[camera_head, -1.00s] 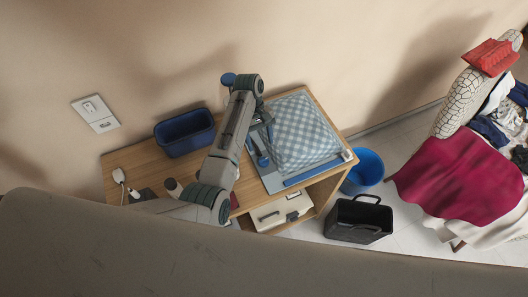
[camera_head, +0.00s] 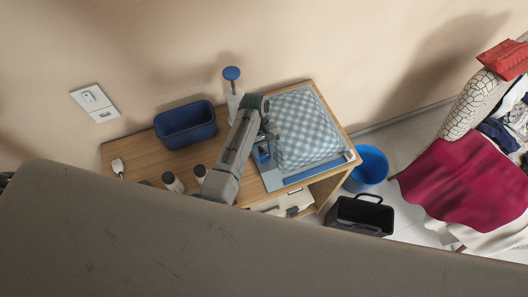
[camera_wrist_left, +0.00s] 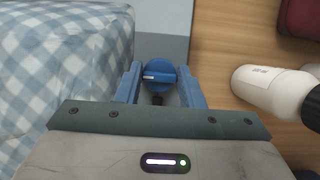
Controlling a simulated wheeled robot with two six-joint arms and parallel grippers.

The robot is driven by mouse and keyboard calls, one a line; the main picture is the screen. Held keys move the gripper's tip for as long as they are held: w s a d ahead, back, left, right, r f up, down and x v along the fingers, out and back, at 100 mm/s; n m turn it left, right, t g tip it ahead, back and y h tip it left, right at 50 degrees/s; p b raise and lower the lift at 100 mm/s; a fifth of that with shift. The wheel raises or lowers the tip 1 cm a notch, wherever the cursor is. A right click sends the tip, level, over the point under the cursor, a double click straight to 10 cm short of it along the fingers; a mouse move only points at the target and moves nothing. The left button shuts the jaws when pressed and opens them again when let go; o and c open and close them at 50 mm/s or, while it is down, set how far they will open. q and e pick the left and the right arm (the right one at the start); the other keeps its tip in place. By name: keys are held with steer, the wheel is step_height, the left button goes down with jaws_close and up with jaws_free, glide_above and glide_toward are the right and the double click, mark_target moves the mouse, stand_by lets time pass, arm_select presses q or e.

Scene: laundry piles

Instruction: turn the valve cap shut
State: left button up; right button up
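The valve cap (camera_wrist_left: 158,75) is a round blue knob with a raised grip bar and a small white mark, seen in the left wrist view. It sits beside the blue-and-white checked bundle (camera_wrist_left: 60,60), which also shows in the head view (camera_head: 307,128). My left gripper (camera_wrist_left: 160,82) points down with its blue fingers apart, one on each side of the cap. I cannot tell whether either finger touches it. In the head view my left gripper (camera_head: 264,152) is at the bundle's left edge and the arm partly hides the spot. My right gripper is not in view.
White bottles (camera_head: 172,182) with dark caps stand left of my arm. A blue bin (camera_head: 186,126) and a blue-topped white bottle (camera_head: 232,84) stand behind on the wooden table (camera_head: 135,150). Blue and black buckets (camera_head: 371,165) are on the floor to the right.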

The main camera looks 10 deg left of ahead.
arm_select(q)
steer(key=shift+c, duration=1)
steer(key=n+h, duration=0.1)
steer(key=n, duration=0.2)
steer(key=shift+t, duration=0.3)
steer(key=n+t, duration=0.1)
steer(key=n, duration=0.3)
steer(key=shift+h, duration=0.4)
steer(key=shift+s+n+t, duration=0.1)
steer(key=shift+n+t, duration=0.4)
steer(key=shift+n, duration=0.2)
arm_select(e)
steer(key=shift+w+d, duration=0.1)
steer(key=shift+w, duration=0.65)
arm_select(q)
steer(key=shift+n, duration=0.3)
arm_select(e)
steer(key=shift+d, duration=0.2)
arm_select(q)
steer(key=o, duration=1)
